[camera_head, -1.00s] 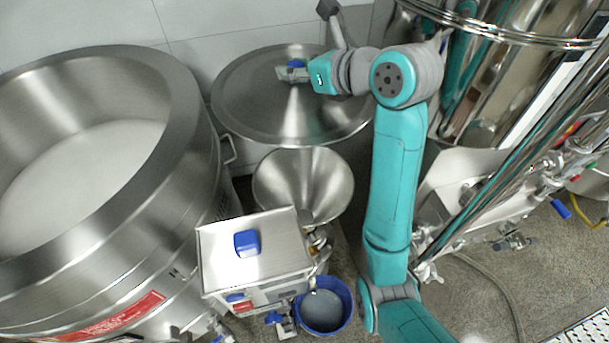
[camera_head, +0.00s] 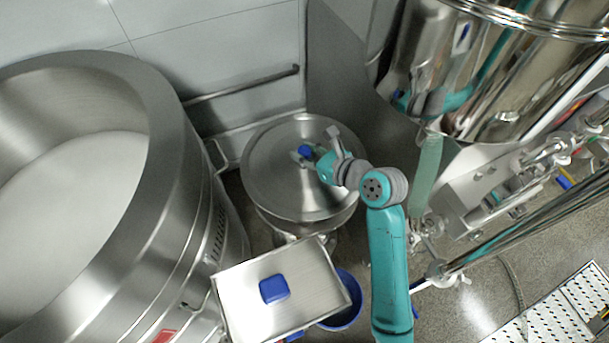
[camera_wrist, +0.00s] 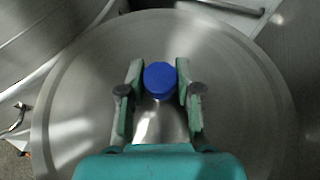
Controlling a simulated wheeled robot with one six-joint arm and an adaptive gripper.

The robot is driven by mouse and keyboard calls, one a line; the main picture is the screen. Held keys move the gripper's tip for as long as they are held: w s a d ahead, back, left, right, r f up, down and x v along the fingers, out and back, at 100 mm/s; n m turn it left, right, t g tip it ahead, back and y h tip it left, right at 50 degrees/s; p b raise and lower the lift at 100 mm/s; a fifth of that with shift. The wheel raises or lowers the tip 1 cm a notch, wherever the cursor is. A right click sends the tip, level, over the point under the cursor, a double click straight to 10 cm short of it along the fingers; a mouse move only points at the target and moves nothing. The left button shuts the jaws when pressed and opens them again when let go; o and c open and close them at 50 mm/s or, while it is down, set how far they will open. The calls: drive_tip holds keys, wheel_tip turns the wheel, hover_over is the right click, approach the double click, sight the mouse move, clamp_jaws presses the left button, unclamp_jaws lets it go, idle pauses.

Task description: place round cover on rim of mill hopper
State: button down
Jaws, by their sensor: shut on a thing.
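The round cover (camera_head: 270,180) is a flat grey metal disc with a blue knob (camera_head: 306,151) at its middle. My gripper (camera_head: 304,156) is shut on this knob. In the wrist view, the two fingers (camera_wrist: 160,88) stand on either side of the blue knob (camera_wrist: 160,78), and the cover (camera_wrist: 75,90) spreads wide beneath them. The mill hopper (camera_head: 275,224) lies under the cover in the head view; only a sliver of its outer side shows below the disc. Its mouth is hidden, and I cannot tell whether the cover touches the rim.
A large open steel vessel (camera_head: 185,150) stands close on the left. A steel box (camera_head: 300,298) with a blue knob sits in front of the hopper, beside a blue bucket (camera_head: 347,312). A tall shiny tank (camera_head: 500,75) is at the upper right. A wall rail (camera_head: 245,83) runs behind.

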sight(325, 185)
wheel_tip(325, 185, down, 10)
drive_tip(key=c, duration=0.8)
unclamp_jaws()
drive_tip(key=shift+f, duration=0.1)
drive_tip(key=shift+v, duration=3.85)
